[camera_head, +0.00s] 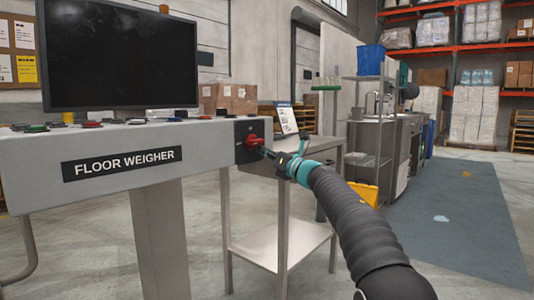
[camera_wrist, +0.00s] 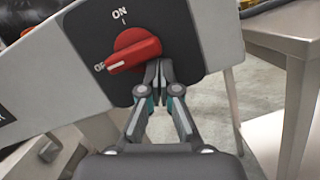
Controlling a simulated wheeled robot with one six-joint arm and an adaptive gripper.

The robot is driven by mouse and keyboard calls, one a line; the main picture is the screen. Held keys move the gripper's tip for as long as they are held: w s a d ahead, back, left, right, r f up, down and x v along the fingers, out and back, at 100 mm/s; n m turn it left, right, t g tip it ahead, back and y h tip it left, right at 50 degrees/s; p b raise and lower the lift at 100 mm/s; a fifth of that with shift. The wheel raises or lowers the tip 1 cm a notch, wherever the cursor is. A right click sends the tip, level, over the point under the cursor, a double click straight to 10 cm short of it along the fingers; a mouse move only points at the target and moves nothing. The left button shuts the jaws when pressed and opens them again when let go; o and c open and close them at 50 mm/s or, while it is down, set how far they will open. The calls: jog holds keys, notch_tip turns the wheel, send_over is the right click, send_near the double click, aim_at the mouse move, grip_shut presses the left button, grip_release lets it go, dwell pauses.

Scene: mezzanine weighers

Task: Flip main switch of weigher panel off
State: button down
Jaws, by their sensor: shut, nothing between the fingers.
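The weigher panel (camera_head: 120,165) is a light grey console labelled FLOOR WEIGHER, on the left of the head view. The main switch (camera_wrist: 133,49) is a red rotary knob on a black plate (camera_wrist: 178,25) at the panel's right end; it also shows in the head view (camera_head: 253,141). ON is printed above the knob, and OFF, partly covered, at its left. The knob's white mark points left at OFF. My gripper (camera_wrist: 158,70) is shut and empty, with its fingertips just under the knob's right end. I cannot tell whether they touch it.
A dark monitor (camera_head: 118,55) stands above the panel, with several coloured buttons along the panel's top. A steel table (camera_head: 290,240) stands close behind and right of the switch. A wire shelf (camera_head: 365,160) stands further back.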

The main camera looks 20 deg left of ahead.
jog(key=shift+d, duration=0.1)
notch_tip(320, 180, down, 4)
jog(key=shift+f+b, duration=0.1)
jog(key=shift+b, duration=0.65)
jog(key=v, duration=0.9)
jog(key=shift+d, duration=0.5)
jog(key=shift+w+f, duration=0.15)
